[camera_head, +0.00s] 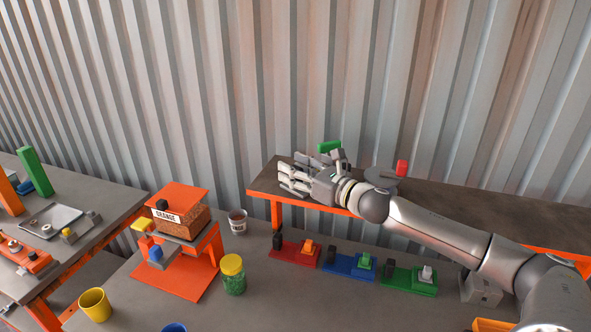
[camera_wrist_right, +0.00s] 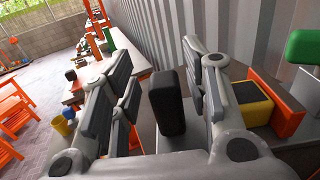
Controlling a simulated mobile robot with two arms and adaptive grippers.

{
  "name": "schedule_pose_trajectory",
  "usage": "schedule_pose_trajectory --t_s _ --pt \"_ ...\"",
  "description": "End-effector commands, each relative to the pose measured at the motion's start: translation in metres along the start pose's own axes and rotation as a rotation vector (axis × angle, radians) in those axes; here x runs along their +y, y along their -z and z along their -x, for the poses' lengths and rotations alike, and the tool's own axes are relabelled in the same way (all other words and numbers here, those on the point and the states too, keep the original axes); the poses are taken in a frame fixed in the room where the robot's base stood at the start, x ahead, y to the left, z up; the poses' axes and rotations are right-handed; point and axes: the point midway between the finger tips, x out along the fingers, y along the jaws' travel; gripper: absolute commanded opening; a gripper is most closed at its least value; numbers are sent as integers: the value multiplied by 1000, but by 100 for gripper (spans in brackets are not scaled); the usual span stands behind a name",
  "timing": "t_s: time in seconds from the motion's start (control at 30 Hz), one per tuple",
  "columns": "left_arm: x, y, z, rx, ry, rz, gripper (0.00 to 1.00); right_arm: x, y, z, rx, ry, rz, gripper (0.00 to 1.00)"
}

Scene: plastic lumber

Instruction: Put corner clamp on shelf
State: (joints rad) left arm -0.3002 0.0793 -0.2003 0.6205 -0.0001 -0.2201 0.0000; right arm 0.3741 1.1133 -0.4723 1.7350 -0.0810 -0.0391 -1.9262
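The shelf (camera_head: 480,205), dark-topped with an orange edge, runs along the corrugated wall. My right gripper (camera_head: 292,181) is over its left end. In the wrist view my right gripper (camera_wrist_right: 168,95) has its fingers spread, with a black rounded block (camera_wrist_right: 166,103) between them and visible gaps on both sides. A green-topped piece (camera_head: 328,147) stands just behind the hand; a green block also shows in the wrist view (camera_wrist_right: 303,47). I cannot tell which piece is the corner clamp; the hand hides part of the shelf top. My left gripper is not in view.
A red-handled piece (camera_head: 402,167) stands on the shelf behind my forearm. Below are red (camera_head: 294,254), blue (camera_head: 349,266) and green (camera_head: 408,281) bases, a yellow-lidded jar (camera_head: 232,265), a cup (camera_head: 237,222) and an orange stand (camera_head: 180,282). Bare table lies in front.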

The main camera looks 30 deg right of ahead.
Motion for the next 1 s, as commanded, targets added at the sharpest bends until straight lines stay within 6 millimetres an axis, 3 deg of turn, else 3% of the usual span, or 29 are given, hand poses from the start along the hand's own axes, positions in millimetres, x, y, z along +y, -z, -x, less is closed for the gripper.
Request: schedule_pose_trajectory --t_s 0.33,1.0 --pt "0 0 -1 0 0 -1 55 -1 3 4 7 3 -2 44" --pt "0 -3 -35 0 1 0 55 -1 5 56 8 3 -3 44"
